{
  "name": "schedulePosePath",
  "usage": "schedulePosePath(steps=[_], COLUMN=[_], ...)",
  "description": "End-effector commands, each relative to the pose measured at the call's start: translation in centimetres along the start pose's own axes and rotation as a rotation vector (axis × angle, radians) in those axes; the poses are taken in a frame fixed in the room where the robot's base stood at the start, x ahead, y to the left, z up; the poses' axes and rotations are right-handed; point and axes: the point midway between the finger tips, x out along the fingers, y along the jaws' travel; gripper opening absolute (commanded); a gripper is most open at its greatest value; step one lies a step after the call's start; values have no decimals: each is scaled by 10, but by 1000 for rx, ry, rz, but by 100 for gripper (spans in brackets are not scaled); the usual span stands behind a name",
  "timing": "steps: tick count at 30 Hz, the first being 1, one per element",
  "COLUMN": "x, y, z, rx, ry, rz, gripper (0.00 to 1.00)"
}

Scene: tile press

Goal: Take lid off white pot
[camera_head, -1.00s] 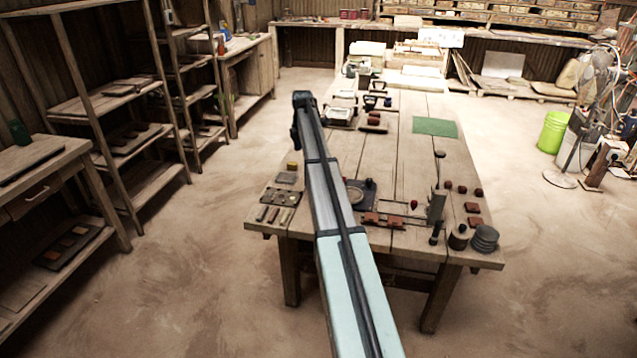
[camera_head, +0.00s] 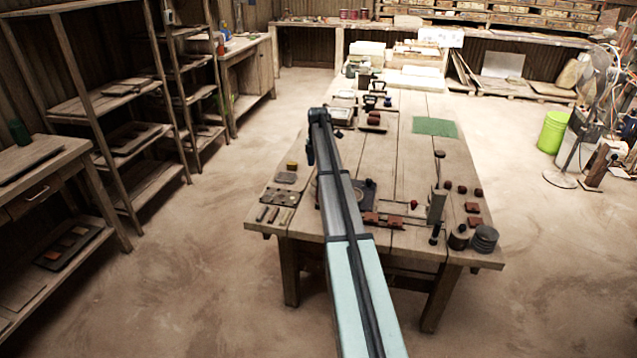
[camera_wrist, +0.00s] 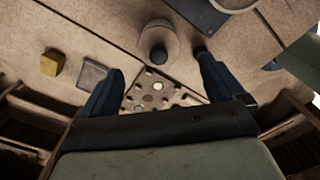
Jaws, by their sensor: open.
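In the wrist view, a pale round pot (camera_wrist: 174,29) stands on the table with a dark round knob (camera_wrist: 158,56) on its near side, probably the lid's knob. I cannot make out the pot there.
A yellow block (camera_wrist: 52,62) and a grey square plate (camera_wrist: 92,74) lie left of my gripper. A tray with round pieces (camera_wrist: 152,92) shows between the fingers. A press with an upright post (camera_head: 436,207) stands at the table's right. A green mat (camera_head: 435,127) lies farther back.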

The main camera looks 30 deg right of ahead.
Motion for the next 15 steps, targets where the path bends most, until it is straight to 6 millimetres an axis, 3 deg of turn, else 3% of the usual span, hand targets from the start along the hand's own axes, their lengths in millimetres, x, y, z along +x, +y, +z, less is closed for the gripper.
schedulePosePath(steps=[5,15], x=[10,50], y=[0,1], z=[1,3], rx=[0,0], ry=[0,0], rz=[0,0], gripper=[96,96])
